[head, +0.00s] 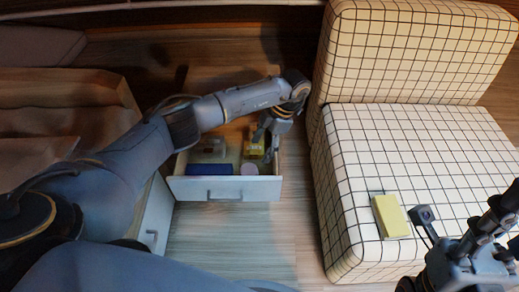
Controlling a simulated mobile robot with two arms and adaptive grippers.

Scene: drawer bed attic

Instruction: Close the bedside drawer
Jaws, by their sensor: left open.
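The bedside drawer (226,188) is pulled open, its pale front with a dark handle (224,195) facing the bottom of the head view. A blue box (210,169), a yellow item (257,146), a small pinkish round item (249,169) and a greyish item lie inside. My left arm crosses over the cabinet. My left gripper (266,138) is open, pointing down over the drawer's right side near the yellow item; whether it touches anything is unclear. My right gripper (428,226) is at lower right above the seat, partly seen, its jaw state unclear.
A checkered cushioned seat (440,150) with a backrest (410,50) stands right of the drawer. A yellow block (391,216) lies on the seat near my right gripper. A bed with brown bedding (60,100) is at left. The wooden floor (245,235) before the drawer is clear.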

